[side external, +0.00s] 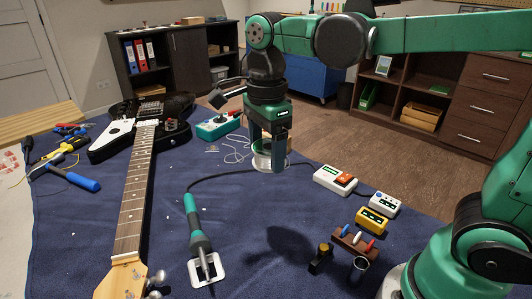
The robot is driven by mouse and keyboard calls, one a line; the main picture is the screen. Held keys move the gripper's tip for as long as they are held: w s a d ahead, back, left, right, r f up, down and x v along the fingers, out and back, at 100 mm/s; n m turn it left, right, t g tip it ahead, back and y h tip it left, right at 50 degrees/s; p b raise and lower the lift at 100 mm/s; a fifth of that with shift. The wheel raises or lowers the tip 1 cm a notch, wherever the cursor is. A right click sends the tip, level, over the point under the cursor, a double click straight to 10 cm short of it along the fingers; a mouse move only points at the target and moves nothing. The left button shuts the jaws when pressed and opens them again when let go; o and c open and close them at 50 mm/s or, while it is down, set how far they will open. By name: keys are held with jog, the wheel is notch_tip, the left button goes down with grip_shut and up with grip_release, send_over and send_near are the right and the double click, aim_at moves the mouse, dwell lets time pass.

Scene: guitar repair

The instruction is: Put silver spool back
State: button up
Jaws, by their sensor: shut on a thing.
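My gripper (272,158) points down above the middle of the blue cloth. It is shut on the silver spool (259,162), a pale round rim showing beside and behind the fingers. The fingers hide most of the spool. It seems to be held above the cloth, and a dark shadow lies on the cloth below and in front. A thin pale wire (237,148) lies in loose loops left of my gripper.
An electric guitar (138,190) lies along the left, beside several hand tools (72,178). A soldering iron (197,230) rests front centre. A white-and-red box (335,180), a yellow pedal (372,220) and a small wooden rack (354,240) stand at right. Bare cloth surrounds the shadow.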

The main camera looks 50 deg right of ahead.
aim_at(277, 222)
jog(key=d+r+m, duration=0.1)
jog(key=d+m, duration=0.1)
jog(key=d+r+m, duration=0.1)
jog(key=shift+w+r, duration=0.25)
jog(key=shift+r, duration=0.05)
jog(key=shift+m, duration=0.5)
jog(key=f, duration=1.9)
jog(key=shift+d+f, duration=0.25)
jog(key=shift+d, duration=0.1)
jog(key=o, duration=1.3)
jog(key=shift+f, duration=0.15)
